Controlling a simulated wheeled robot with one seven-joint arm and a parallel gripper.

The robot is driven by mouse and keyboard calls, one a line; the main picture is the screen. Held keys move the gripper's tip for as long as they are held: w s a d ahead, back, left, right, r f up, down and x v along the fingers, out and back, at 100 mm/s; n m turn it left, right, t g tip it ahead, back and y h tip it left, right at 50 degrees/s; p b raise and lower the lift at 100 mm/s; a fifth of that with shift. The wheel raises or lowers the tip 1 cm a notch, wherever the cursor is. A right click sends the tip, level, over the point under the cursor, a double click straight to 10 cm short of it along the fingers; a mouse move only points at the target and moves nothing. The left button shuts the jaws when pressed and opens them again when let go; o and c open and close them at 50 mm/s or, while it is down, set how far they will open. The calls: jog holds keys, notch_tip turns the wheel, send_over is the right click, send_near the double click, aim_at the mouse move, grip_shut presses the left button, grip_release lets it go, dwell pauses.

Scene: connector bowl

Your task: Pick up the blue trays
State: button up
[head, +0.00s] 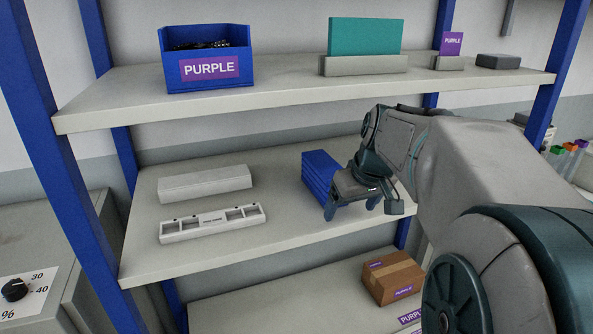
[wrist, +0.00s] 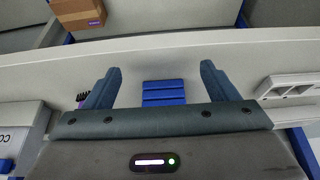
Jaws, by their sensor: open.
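The blue trays (head: 321,172) lie together as a ridged blue block on the middle shelf, right of centre in the head view. In the wrist view the blue trays (wrist: 163,92) show between and beyond my fingers, apart from both. My gripper (head: 352,208) is open and empty at the front end of the trays, near the shelf's front edge. It also shows in the wrist view (wrist: 160,80), with one finger to each side of the trays. My gripper and wrist hide part of the trays in the head view.
The middle shelf (head: 150,262) also holds a white slotted holder (head: 212,222) and a pale block (head: 205,183), both left of the trays. The upper shelf (head: 290,94) carries a blue PURPLE bin (head: 205,58) and a teal panel (head: 365,36). A cardboard box (head: 393,277) sits on the lower shelf.

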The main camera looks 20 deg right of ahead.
aim_at(339, 210)
jog(key=w+p, duration=0.1)
jog(key=w, duration=0.3)
jog(key=shift+w, duration=0.4)
jog(key=shift+w+a+f+p, duration=0.15)
jog(key=shift+f+p, duration=0.2)
jog(key=shift+f, duration=0.25)
jog(key=c, duration=1.3)
